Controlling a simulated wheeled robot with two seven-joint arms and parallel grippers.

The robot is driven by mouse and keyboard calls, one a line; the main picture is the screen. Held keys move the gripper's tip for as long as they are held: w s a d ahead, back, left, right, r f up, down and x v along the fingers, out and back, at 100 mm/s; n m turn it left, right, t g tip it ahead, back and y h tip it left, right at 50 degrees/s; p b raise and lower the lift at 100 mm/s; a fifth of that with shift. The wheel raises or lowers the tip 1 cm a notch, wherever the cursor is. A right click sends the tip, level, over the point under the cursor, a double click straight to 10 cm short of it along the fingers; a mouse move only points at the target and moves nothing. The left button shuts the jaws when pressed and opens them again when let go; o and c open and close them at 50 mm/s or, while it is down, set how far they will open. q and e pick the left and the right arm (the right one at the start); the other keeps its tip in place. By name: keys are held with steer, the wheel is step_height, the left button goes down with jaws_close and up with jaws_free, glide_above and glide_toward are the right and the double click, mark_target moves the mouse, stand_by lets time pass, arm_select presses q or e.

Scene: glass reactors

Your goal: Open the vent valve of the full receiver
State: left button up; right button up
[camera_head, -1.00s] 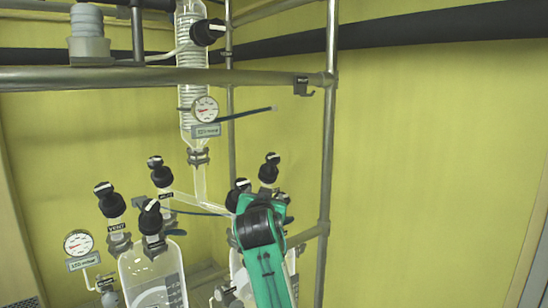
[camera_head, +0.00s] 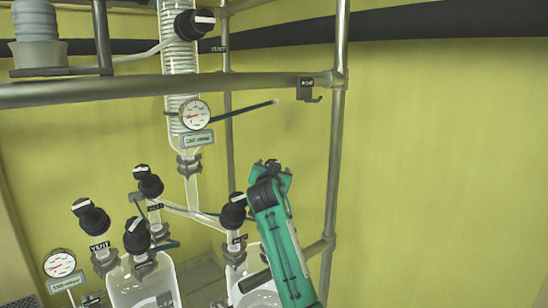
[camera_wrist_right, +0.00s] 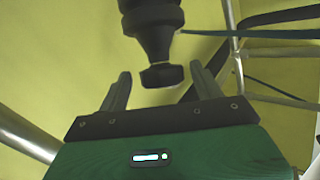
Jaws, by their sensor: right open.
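My right gripper (camera_wrist_right: 160,69) is open. In the right wrist view its fingers stand on either side of the lower end of a black valve knob (camera_wrist_right: 155,20), with a visible gap on both sides. In the head view my right gripper (camera_head: 270,178) is beside the right glass receiver's (camera_head: 233,278) black valve knob (camera_head: 233,210) and partly hides what is behind it. My left gripper is out of view.
A steel frame with a horizontal rail (camera_head: 130,92) and an upright post (camera_head: 338,150) surrounds the glassware. A coiled condenser (camera_head: 180,60) and round gauges (camera_head: 194,113) stand above and left. Other black knobs (camera_head: 137,235) crowd the left receiver. The right side is open wall.

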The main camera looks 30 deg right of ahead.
steer(key=shift+w+d+r+p, duration=0.35)
steer(key=shift+w+d+p, duration=0.2)
steer(key=shift+w, duration=0.3)
steer(key=shift+w+d, duration=0.25)
steer(key=shift+w, duration=0.05)
steer(key=shift+w+d+f, duration=0.2)
steer(key=shift+w+d, duration=0.05)
steer(key=shift+w, duration=0.05)
steer(key=shift+w+d, duration=0.1)
steer(key=c, duration=1)
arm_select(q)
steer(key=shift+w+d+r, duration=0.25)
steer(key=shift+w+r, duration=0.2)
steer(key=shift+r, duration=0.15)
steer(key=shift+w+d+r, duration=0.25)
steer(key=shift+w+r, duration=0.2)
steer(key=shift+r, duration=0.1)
